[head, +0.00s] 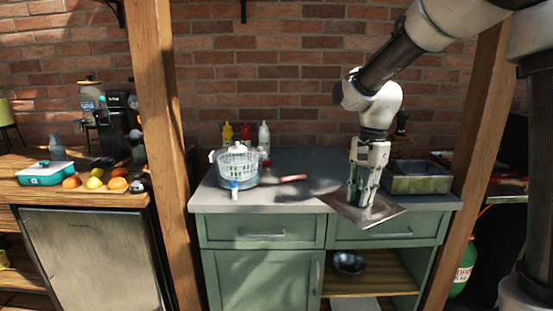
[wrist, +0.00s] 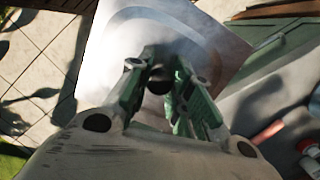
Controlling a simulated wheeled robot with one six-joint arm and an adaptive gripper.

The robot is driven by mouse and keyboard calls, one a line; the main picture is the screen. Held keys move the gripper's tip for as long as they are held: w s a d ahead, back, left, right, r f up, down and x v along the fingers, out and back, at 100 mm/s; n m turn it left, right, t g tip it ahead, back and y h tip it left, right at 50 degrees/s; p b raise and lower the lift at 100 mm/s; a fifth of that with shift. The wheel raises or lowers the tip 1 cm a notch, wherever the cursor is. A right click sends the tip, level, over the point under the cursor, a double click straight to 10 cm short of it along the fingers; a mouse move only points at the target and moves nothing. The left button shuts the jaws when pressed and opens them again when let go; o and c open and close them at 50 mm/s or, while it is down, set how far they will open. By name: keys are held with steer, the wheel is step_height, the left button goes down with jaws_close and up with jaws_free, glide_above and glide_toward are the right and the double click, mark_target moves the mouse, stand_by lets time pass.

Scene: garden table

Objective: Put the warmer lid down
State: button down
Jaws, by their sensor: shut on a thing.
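The warmer lid (head: 384,214) is a flat, square metal plate at the front edge of the counter, tilted and partly out past the edge. My gripper (head: 362,200) is above it, pointing down, and is shut on it. In the wrist view the lid (wrist: 205,35) is a pale sheet beyond my gripper (wrist: 160,85); the fingers hide the part they hold. An open metal warmer pan (head: 420,182) stands on the counter to the right of my gripper.
The counter (head: 300,160) has free room left of my gripper. Several sauce bottles (head: 264,135) stand at the back. A wooden post (head: 478,120) rises at right.

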steer(key=shift+w+n, duration=0.4)
steer(key=shift+n, duration=0.4)
steer(key=w+n, duration=0.1)
steer(key=n, duration=0.1)
steer(key=w+d+f+n, duration=0.1)
steer(key=n, duration=0.1)
steer(key=w+f+n, duration=0.1)
steer(key=n, duration=0.1)
steer(key=shift+w+d+g+h, duration=0.3)
steer(key=shift+w+d+h, duration=0.1)
steer(key=d+f+n, duration=0.1)
steer(key=d+f, duration=0.2)
steer(key=f, duration=0.6)
steer(key=d+f+n, duration=0.1)
steer(key=d+f, duration=0.2)
steer(key=f, duration=0.7)
steer(key=shift+w, duration=0.45)
